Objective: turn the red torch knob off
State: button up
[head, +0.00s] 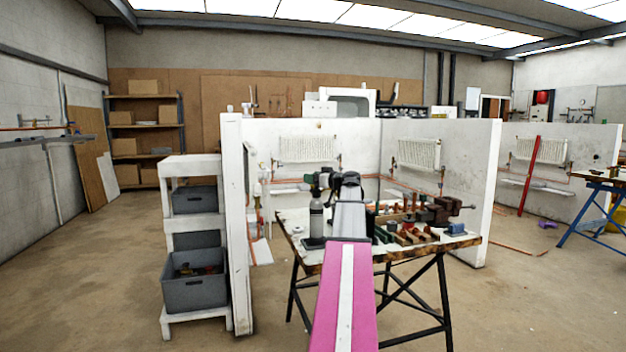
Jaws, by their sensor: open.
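A grey gas bottle (316,218) with a dark green top stands upright on the left part of the workbench (459,242); it looks like the torch. I cannot make out its red knob at this size. My pink and grey arm reaches forward over the bench, and my gripper (350,180) is at its far end, just right of the bottle's top in the picture. The gripper is open, small and dark, with its fingers hard to see. I see nothing held in it, and I cannot tell whether it touches the bottle.
A vise (440,211) and several hand tools crowd the bench's right part. White bay walls with radiators (306,149) stand behind. A white shelf unit with grey bins (193,290) stands at left. Floor is open at far left and front right.

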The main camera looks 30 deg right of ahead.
jog(key=shift+w, duration=0.1)
jog(key=c, duration=0.9)
jog(key=shift+a+m+t+h, duration=0.1)
jog(key=shift+m+t+h, duration=0.4)
jog(key=shift+m+h, duration=0.5)
jog(key=shift+d+m+h, duration=0.25)
jog(key=shift+m+h, duration=0.25)
jog(key=shift+h, duration=0.8)
jog(key=o, duration=0.9)
